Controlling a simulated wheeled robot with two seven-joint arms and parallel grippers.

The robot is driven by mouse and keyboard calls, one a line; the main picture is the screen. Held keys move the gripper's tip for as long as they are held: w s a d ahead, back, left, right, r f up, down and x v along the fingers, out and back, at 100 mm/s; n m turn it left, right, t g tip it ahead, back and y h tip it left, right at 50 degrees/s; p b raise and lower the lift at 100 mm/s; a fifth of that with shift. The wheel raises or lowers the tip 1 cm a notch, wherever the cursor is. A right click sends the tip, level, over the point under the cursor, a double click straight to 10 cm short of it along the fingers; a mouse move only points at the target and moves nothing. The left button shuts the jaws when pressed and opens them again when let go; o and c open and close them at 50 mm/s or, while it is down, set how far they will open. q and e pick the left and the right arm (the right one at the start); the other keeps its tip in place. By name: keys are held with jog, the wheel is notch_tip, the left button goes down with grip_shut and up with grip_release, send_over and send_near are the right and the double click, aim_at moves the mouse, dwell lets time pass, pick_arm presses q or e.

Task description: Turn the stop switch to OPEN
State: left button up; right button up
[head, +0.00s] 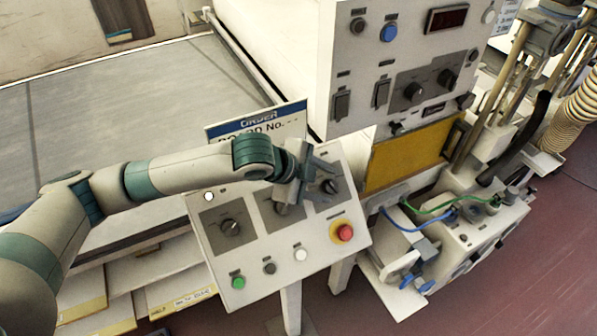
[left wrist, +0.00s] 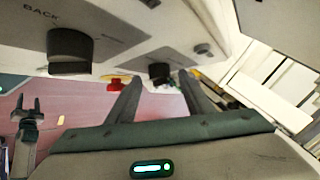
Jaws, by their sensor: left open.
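The sloped control panel (head: 262,250) carries three dark rotary knobs. The left knob (head: 231,228) is clear, the middle knob (head: 282,207) is partly covered by my left gripper, and the right knob (head: 330,186) is beside its fingers. Their labels are too small to read, so I cannot tell which is the stop switch. My left gripper (head: 312,178) is open over the panel's upper right. In the left wrist view its fingers (left wrist: 160,98) are spread, with a dark knob (left wrist: 160,72) beyond the gap, apparently untouched. A nearer knob (left wrist: 72,48) sits beside the word BACK.
A red stop button (head: 344,232) is at the panel's right edge; green (head: 238,282), black and white buttons line its lower edge. A sign (head: 256,125) stands behind. A taller switch cabinet (head: 350,75) is close behind right. A pronged shape (left wrist: 28,118) may be my right gripper.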

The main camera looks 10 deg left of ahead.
pick_arm(q)
jog(key=b+v, duration=0.5)
jog(key=v, duration=1.1)
jog(key=shift+a+r, duration=0.2)
jog(key=shift+r, duration=0.1)
jog(key=shift+s+f, duration=0.1)
jog(key=shift+s, duration=0.05)
